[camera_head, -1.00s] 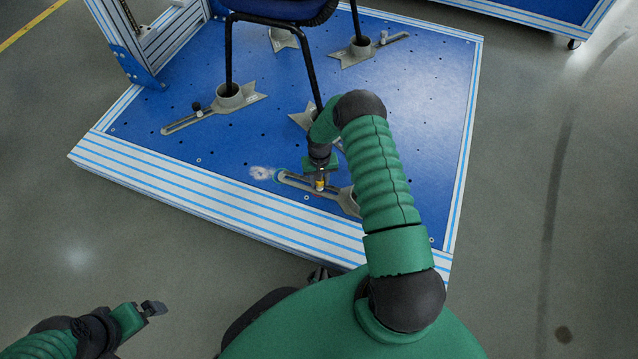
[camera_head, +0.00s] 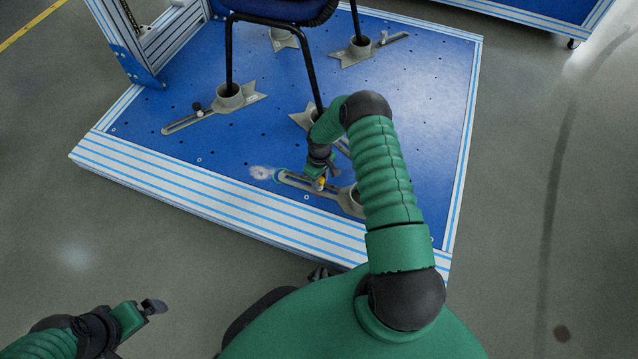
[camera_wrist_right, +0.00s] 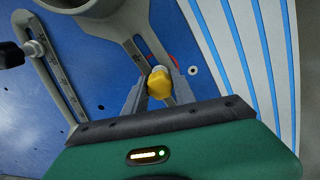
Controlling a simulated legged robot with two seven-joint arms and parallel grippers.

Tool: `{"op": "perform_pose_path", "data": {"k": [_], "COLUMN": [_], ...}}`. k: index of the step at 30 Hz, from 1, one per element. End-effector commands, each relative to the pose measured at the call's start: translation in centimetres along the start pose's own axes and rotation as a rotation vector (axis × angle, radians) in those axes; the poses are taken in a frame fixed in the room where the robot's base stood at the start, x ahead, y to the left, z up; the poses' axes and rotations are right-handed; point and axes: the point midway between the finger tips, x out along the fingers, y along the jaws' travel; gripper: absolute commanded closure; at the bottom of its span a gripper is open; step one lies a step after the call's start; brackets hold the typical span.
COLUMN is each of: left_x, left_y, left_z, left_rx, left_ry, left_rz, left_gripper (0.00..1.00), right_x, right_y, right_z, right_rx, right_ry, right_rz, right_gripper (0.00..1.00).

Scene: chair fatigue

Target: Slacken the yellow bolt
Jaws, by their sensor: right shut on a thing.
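The yellow bolt (camera_wrist_right: 159,84) stands in the slot of a grey slotted clamp arm in the right wrist view. It also shows as a small yellow spot in the head view (camera_head: 320,184). My right gripper (camera_wrist_right: 157,88) is shut on the bolt, with one finger on each side of its head. In the head view the right gripper (camera_head: 321,180) reaches down to the clamp (camera_head: 294,178) near the platform's front edge. My left gripper (camera_head: 153,307) is away from the platform at the lower left; its fingers are too small to read.
A black-knobbed bolt (camera_wrist_right: 12,54) shows at the wrist view's left. Grey floor surrounds the platform.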

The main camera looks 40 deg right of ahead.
Motion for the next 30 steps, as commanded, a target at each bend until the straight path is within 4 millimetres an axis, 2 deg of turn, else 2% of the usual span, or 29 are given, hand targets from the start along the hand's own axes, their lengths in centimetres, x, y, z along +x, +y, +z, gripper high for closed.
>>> {"op": "perform_pose_path", "data": {"k": [2, 3, 8, 16, 21, 28, 30], "left_x": [0.01, 0.01, 0.01, -0.09, -0.69, -0.62, -0.87], "left_y": [0.00, 0.00, 0.00, 0.00, 0.00, 0.00, 0.00], "left_z": [0.00, 0.00, 0.01, -0.02, -0.16, -0.14, -0.20], "left_rx": [0.000, 0.000, 0.000, 0.000, 0.000, 0.000, 0.000], "left_ry": [0.000, 0.000, 0.000, 0.000, 0.000, 0.000, 0.000], "left_rz": [0.000, 0.000, 0.000, 0.000, 0.000, 0.000, 0.000], "left_gripper": [0.00, 0.00, 0.00, 0.00, 0.00, 0.00, 0.00], "right_x": [0.00, -0.01, 0.00, -0.06, -0.14, -0.01, -0.13], "right_y": [0.00, 0.00, 0.00, -0.01, -0.01, 0.02, -0.02], "right_z": [0.00, 0.00, 0.00, -0.01, -0.03, -0.01, -0.04], "right_rx": [0.002, 0.003, 0.004, 0.025, 0.325, 0.366, 0.456], "right_ry": [0.000, 0.000, 0.000, -0.001, -0.001, 0.000, -0.001], "right_rz": [0.000, 0.000, 0.000, 0.000, 0.002, 0.001, 0.002], "right_gripper": [1.00, 0.67, 0.47, 0.47, 0.47, 0.47, 0.47]}}
